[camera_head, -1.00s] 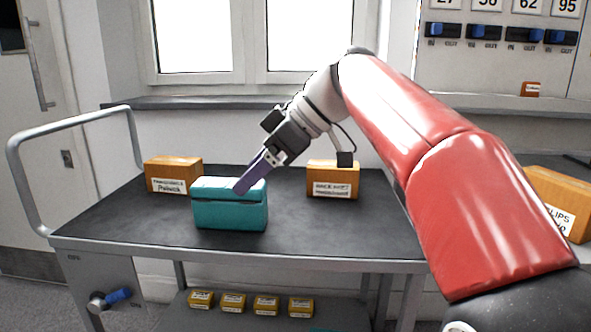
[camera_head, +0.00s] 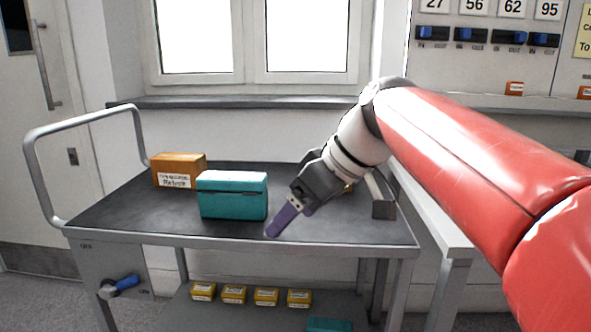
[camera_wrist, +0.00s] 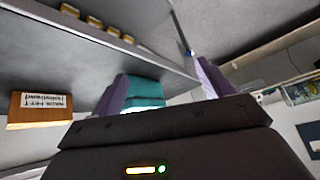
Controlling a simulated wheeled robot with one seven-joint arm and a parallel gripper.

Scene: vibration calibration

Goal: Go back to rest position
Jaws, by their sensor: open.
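My gripper (camera_head: 278,222) is open and empty, with purple fingers pointing down and left above the front of the cart's top. It hangs to the right of a teal case (camera_head: 233,205), apart from it in the head view. In the wrist view the two purple fingers stand wide apart, with the teal case (camera_wrist: 145,92) showing beyond the left finger. My red arm reaches in from the right of the head view and hides the cart's right rear part.
The cart top (camera_head: 150,215) also bears an orange labelled box (camera_head: 178,171) behind the case. Several small yellow boxes (camera_head: 234,294) sit on the lower shelf. A window sill and a wall panel with blue switches (camera_head: 471,35) stand behind.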

